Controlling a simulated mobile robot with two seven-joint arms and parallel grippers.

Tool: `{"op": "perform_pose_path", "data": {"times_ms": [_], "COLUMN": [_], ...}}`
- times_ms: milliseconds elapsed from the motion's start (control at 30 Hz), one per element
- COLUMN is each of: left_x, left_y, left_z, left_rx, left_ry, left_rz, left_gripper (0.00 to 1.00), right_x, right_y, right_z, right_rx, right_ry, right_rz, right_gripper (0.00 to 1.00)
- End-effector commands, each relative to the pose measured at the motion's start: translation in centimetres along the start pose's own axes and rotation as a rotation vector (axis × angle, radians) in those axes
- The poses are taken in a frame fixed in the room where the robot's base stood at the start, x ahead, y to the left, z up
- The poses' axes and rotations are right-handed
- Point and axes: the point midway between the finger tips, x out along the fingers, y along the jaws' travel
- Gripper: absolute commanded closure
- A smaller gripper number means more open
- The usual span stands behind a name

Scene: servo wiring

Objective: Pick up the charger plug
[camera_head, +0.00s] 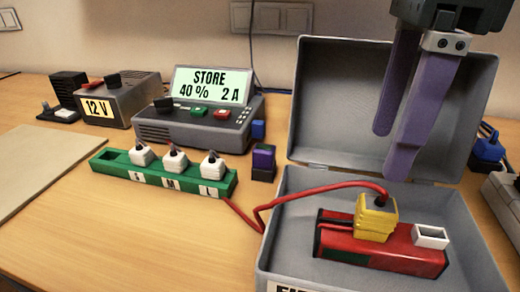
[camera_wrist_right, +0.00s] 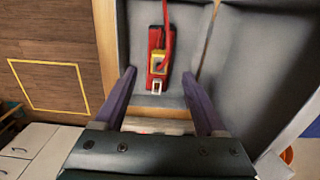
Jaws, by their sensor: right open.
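A yellow plug (camera_head: 376,216) with a black top and a red cable stands upright on a red battery pack (camera_head: 335,250) inside the open grey box (camera_head: 460,225). In the right wrist view the yellow plug (camera_wrist_right: 158,64) and the red pack (camera_wrist_right: 155,38) show beyond the fingers. A white connector (camera_head: 430,237) is on the pack's right end. My right gripper (camera_head: 392,153), with two purple fingers, is open and empty above the box, higher than the plug and apart from it. In its wrist view the fingers (camera_wrist_right: 158,74) spread to either side. My left gripper is not in view.
The box's raised lid (camera_head: 340,100) stands behind the right fingers. A green block (camera_head: 110,165) with several white plugs (camera_head: 212,166) lies left of the box. A charger (camera_head: 185,127) with a lit display and a 12 V unit (camera_head: 125,105) stand behind it.

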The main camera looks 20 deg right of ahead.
Motion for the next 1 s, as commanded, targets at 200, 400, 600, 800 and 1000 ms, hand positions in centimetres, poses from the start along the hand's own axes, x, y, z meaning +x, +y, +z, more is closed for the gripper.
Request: {"op": "perform_pose_path", "data": {"times_ms": [200,400,600,800,1000], "left_x": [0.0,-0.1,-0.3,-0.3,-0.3], "left_y": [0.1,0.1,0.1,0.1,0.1], "left_z": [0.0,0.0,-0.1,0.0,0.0], "left_rx": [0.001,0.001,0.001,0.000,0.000], "left_ry": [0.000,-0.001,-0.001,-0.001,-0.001], "left_rz": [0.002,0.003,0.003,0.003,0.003], "left_gripper": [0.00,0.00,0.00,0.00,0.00], "right_x": [3.1,4.9,8.1,9.7,9.7], "right_y": [-0.2,-0.1,0.1,0.0,0.0], "right_z": [-0.6,-0.5,-0.7,-0.6,-0.6], "right_rx": [0.007,0.005,0.005,0.003,0.003], "right_ry": [0.022,0.019,0.020,0.016,0.015], "right_rz": [-0.006,-0.006,-0.004,-0.006,-0.007], "right_gripper": [0.28,0.28,0.28,0.28,0.30]}}
